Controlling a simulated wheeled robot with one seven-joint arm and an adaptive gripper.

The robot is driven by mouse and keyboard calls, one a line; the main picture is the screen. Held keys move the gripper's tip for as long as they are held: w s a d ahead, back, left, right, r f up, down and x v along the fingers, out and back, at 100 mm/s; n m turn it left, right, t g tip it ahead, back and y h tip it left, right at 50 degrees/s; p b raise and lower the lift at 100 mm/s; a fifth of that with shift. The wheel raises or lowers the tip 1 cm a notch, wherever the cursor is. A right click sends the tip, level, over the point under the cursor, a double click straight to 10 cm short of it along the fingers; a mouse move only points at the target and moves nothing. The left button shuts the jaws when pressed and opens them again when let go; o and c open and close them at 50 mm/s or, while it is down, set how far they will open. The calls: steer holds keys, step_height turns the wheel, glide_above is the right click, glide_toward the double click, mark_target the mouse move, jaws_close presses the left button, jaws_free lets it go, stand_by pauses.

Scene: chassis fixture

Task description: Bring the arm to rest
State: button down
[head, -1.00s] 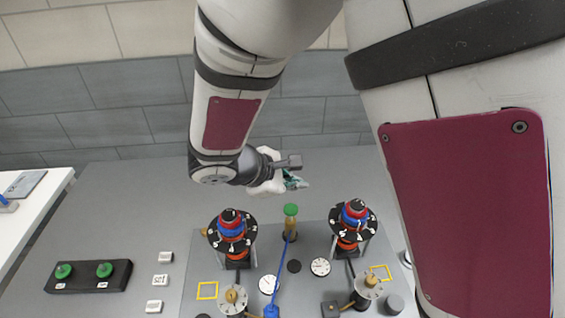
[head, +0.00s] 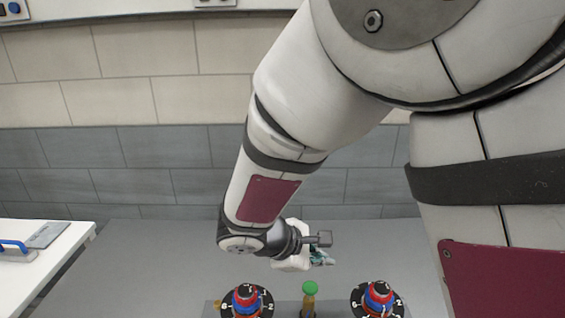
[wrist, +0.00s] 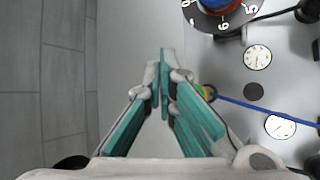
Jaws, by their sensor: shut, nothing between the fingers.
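My gripper (head: 322,258) hangs at the end of my bent arm in the head view, above the grey table (head: 160,265) and behind the two dial posts. In the wrist view my gripper (wrist: 163,55) shows its two teal-lined fingers meeting at the tips, with nothing between them. It is apart from the fixture and touches nothing that I can see.
Two red, blue and black dial posts (head: 247,300) (head: 378,297) stand at the front, with a green-topped peg (head: 309,289) between them. In the wrist view a blue rod (wrist: 255,105) runs across the plate. A white side table (head: 40,268) is at left.

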steer(key=s+d+r+m+g+y, duration=0.2)
steer(key=s+d+r+m+y, duration=0.1)
steer(key=s+d+r+m, duration=0.5)
steer(key=s+d+r+m+t+y, duration=0.2)
steer(key=s+d+r+m+y, duration=0.1)
steer(key=s+r+m, duration=0.4)
steer(key=s+r+y, duration=0.1)
steer(key=s+r, duration=0.1)
steer(key=s, duration=0.1)
steer(key=shift+s+r+t, duration=0.2)
steer(key=shift+s+t, duration=0.1)
steer(key=shift+s, duration=0.1)
